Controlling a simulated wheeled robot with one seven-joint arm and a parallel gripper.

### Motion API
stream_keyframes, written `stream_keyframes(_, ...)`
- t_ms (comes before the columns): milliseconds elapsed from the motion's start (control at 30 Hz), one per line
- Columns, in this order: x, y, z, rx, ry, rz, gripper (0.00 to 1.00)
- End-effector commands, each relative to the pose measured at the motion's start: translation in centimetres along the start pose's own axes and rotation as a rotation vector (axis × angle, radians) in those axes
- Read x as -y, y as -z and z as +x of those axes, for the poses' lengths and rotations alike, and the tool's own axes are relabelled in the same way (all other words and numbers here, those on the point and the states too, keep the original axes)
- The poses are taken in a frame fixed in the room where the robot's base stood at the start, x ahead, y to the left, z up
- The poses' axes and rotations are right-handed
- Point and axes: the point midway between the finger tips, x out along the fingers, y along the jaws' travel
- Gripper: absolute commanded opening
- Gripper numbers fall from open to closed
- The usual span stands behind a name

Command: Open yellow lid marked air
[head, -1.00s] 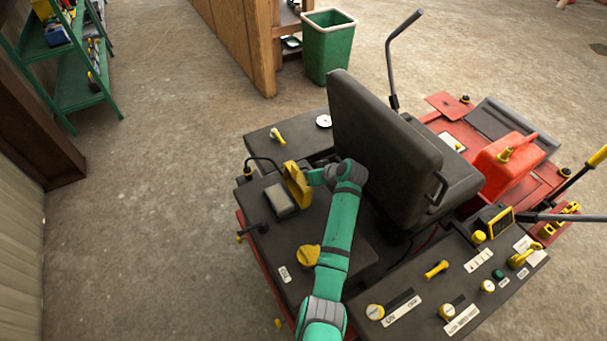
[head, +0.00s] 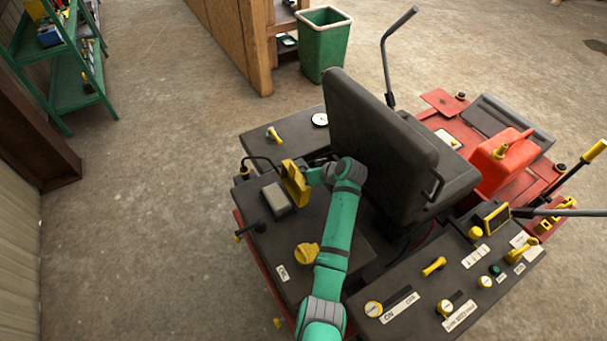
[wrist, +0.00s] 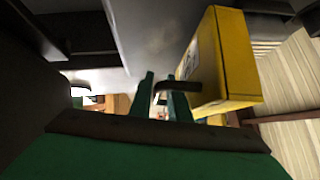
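The yellow lid (head: 295,182) stands upright on the mower's dark deck, left of the seat. In the wrist view the lid (wrist: 229,62) is a yellow panel with a pale label, too oblique to read, and a dark handle (wrist: 182,86) sticks out from it. My gripper (head: 310,176) is at the lid's right side in the head view, its fingers mostly hidden. In the wrist view my gripper (wrist: 163,100) has two green fingers with a gap between them. The handle crosses the right finger; I cannot tell whether they touch.
A grey block (head: 276,198) lies on the deck beside the lid. A yellow knob (head: 306,253) is nearer me. The black seat (head: 385,125) stands close right of my arm. A control panel (head: 450,285) with knobs is at lower right. The floor to the left is clear.

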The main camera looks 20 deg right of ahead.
Motion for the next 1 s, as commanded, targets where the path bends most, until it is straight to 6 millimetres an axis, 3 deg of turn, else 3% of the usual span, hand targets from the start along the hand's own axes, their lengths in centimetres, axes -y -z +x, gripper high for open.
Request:
stream_keyframes(300,-0.1,-0.1,-5.9,0.0,-0.002,0.0,0.16)
stream_keyframes(500,0.0,-0.1,-8.5,0.001,0.001,0.0,0.16)
stream_keyframes(1000,0.1,-0.1,-9.4,0.002,0.002,0.001,0.16)
